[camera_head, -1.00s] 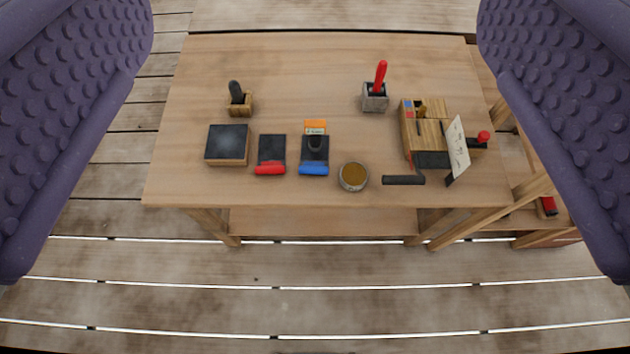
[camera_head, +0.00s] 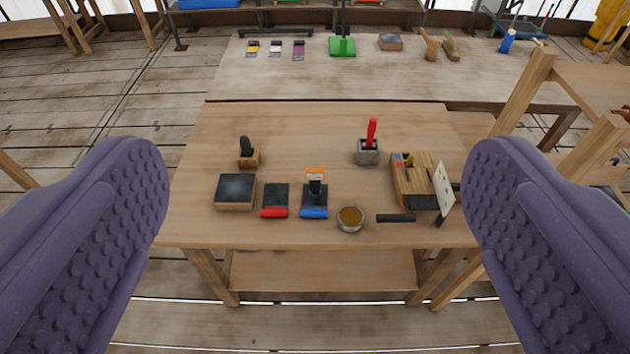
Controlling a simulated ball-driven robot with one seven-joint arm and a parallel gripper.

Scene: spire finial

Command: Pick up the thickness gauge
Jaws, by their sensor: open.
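An orange-topped device with a pale face and a dark lower body (camera_head: 315,176), which looks like the thickness gauge, stands upright at the middle of the near wooden table (camera_head: 300,135). It is on or just behind a dark pad with a blue front edge (camera_head: 314,211); I cannot tell its exact contact. My gripper (camera_head: 315,150) is open, its two purple studded fingers wide apart at left and right of the picture. Nothing is between them up close. The gauge shows in the gap, well beyond the fingers and untouched.
Beside the gauge are a dark pad with a red edge (camera_head: 274,198), a black-topped block (camera_head: 235,191) and a round tin (camera_head: 350,219). A red-handled tool in a grey holder (camera_head: 368,151) and a wooden box (camera_head: 411,179) stand right. A second table (camera_head: 400,80) is behind.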

